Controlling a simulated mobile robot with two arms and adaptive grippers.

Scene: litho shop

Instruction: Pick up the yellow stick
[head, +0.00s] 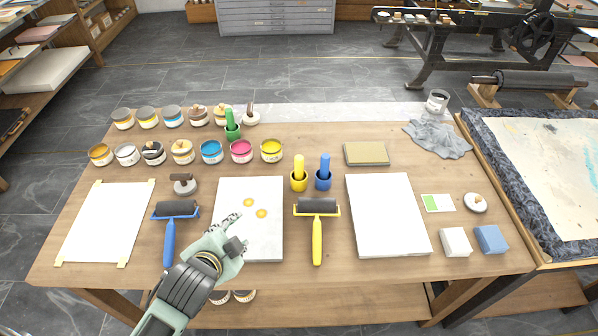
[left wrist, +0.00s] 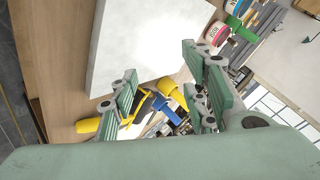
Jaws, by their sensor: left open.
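The yellow stick (head: 299,164) stands upright in a small yellow cup (head: 299,183) near the middle of the table. A blue stick (head: 323,163) in a blue cup is just to its right, and a green stick (head: 229,117) is farther back. My left gripper (head: 238,232) is open and empty over the grey slab, left of and nearer than the yellow stick, and apart from it. In the left wrist view the yellow stick (left wrist: 168,86) shows beyond the open fingers, beside the blue stick (left wrist: 180,97). My right gripper is not in view.
A grey slab (head: 262,190) with yellow blobs lies under my left gripper. A blue-handled roller (head: 170,235) lies to the left, a yellow-handled roller (head: 317,235) in front of the cups. Several ink tins (head: 211,152) stand behind. A white slab (head: 388,215) lies to the right.

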